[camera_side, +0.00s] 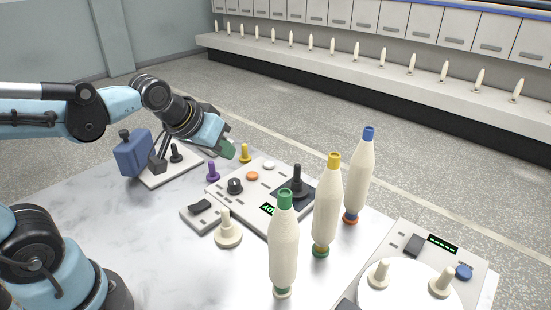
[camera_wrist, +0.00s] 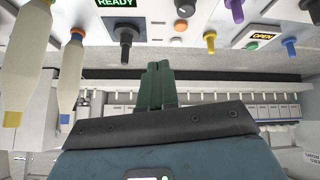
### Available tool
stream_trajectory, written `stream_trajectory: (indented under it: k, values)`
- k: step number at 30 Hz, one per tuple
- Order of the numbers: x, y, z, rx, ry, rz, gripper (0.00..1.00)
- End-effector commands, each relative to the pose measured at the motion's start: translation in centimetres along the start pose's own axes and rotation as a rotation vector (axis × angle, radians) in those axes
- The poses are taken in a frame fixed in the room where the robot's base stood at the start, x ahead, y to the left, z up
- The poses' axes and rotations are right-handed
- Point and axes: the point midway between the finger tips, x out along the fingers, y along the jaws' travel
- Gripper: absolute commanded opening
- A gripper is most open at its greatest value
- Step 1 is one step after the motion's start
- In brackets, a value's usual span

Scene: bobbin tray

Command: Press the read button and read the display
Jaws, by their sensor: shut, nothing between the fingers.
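My gripper (camera_side: 228,149) is shut and empty, held above the table beyond the pegs. Its dark green fingers are together in the wrist view (camera_wrist: 159,70). A grey panel (camera_side: 215,189) holds an orange button (camera_side: 252,176), a white button (camera_side: 269,165), a black knob (camera_side: 235,186) and a display (camera_side: 267,209), partly hidden by a bobbin. In the wrist view this display (camera_wrist: 115,3) reads READY. The right-hand device has a second display (camera_side: 442,244) showing green dashes and a blue button (camera_side: 463,272). I cannot tell which button is the read button. My gripper touches none of them.
Three tall bobbins, green-topped (camera_side: 284,245), yellow-topped (camera_side: 327,205) and blue-topped (camera_side: 358,180), stand before the panel. A purple peg (camera_side: 212,171) and yellow peg (camera_side: 245,153) stand near my gripper. An orange OPEN sign (camera_wrist: 262,36) shows.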

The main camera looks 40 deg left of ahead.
Motion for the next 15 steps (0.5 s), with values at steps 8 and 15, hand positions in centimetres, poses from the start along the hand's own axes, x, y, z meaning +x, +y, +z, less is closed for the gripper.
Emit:
stream_trajectory:
  k: [8, 15]
  values:
    - [3.3, -0.3, -5.5, -0.244, 0.054, -0.022, 0.00]
    - [7.1, -0.8, -9.4, -0.449, 0.104, -0.030, 0.00]
